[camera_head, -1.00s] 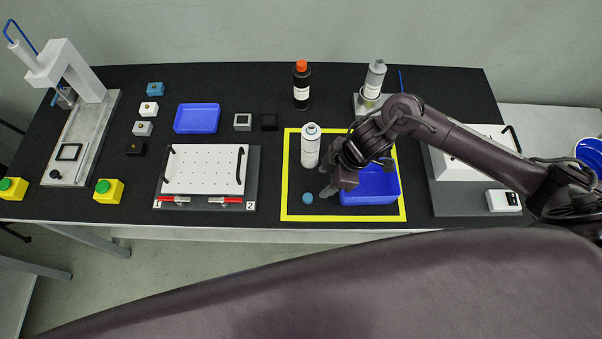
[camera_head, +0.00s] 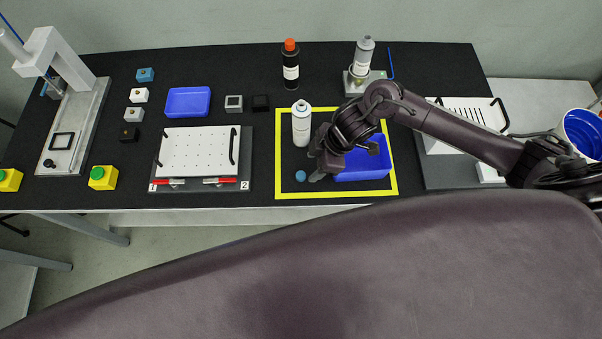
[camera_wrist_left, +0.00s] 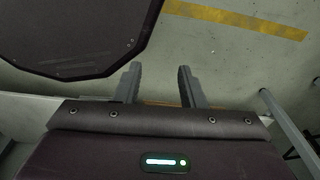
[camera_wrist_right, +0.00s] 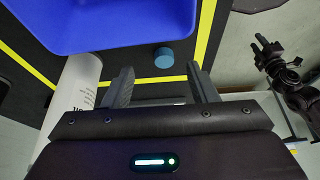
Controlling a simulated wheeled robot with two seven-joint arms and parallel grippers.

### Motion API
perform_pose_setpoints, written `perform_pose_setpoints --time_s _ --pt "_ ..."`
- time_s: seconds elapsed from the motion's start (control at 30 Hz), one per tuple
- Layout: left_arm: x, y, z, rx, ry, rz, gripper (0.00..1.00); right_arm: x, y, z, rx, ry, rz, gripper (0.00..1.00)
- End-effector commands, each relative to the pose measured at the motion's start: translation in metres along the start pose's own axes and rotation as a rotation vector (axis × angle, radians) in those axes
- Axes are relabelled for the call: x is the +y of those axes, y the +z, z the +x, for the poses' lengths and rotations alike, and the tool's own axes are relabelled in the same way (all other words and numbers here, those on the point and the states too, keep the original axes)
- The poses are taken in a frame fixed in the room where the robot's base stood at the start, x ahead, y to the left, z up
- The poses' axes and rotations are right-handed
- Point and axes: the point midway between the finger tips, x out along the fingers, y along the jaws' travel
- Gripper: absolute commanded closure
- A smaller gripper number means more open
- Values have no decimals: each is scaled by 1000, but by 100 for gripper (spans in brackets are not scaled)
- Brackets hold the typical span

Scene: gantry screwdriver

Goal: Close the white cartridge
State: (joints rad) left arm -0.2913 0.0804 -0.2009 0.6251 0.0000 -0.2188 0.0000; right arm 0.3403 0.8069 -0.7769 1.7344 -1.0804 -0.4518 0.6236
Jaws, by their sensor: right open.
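The white cartridge (camera_head: 301,126) stands upright inside the yellow-outlined area, at its left side. It also shows in the right wrist view (camera_wrist_right: 74,100), left of the fingers. A small round blue cap (camera_head: 300,176) lies on the mat in front of the cartridge, apart from it. My right gripper (camera_head: 318,172) is open and empty, just right of the cap. In the right wrist view the cap (camera_wrist_right: 163,57) sits beyond the two fingertips, between their lines. My left gripper (camera_wrist_left: 157,84) is open and empty over the floor, out of the head view.
A blue bin (camera_head: 365,165) stands right beside my right gripper, within the yellow outline (camera_head: 280,150). A black bottle with orange cap (camera_head: 290,70) and a grey-topped cartridge in a holder (camera_head: 362,58) stand behind. A white perforated plate (camera_head: 200,150) lies left.

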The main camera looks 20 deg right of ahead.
Motion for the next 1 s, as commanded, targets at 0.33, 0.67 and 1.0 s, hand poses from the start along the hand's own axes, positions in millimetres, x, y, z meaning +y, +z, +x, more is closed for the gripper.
perform_pose_setpoints --time_s 0.33,0.67,1.0 --pt "2 16 -8 -24 3 0 64 -5 -8 45 1 -2 1 47" --pt "1 10 -7 -16 2 -1 64 -5 -7 48 0 -1 0 47" --pt "1 8 -7 -13 1 -1 64 -5 -7 47 0 -1 0 85"
